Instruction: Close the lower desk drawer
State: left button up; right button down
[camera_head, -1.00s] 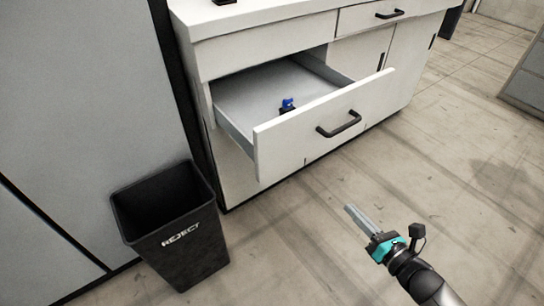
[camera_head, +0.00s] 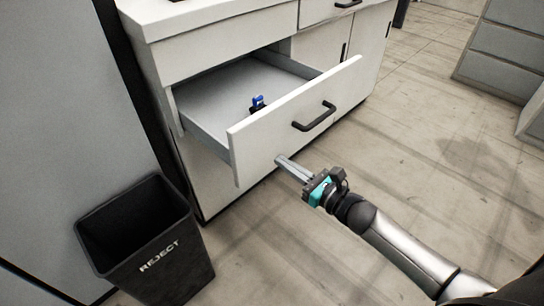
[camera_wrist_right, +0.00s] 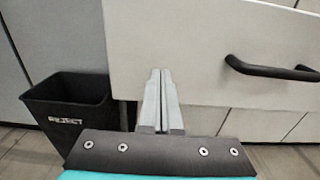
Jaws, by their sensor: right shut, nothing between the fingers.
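The lower desk drawer (camera_head: 262,136) is pulled out of the white desk, with its inside in view. Its black bar handle (camera_head: 314,117) is on the front panel. A small blue and black object (camera_head: 258,103) lies inside the drawer. My right gripper (camera_head: 279,160) is shut and empty, its fingertips close to the lower part of the drawer front. In the right wrist view the shut fingers (camera_wrist_right: 160,75) point at the drawer front (camera_wrist_right: 190,40), left of the handle (camera_wrist_right: 270,68). I cannot tell whether they touch it. My left gripper is not in view.
A black bin marked REJECT (camera_head: 146,240) stands on the floor left of the drawer. An upper drawer (camera_head: 325,9) at the right of the desk is shut. Grey cabinets (camera_head: 505,50) stand at the far right. The floor between is clear.

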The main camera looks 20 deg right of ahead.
aim_at(263, 149)
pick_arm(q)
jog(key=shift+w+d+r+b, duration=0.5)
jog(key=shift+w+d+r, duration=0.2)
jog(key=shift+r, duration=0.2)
pick_arm(e)
jog(key=shift+x, duration=2.3)
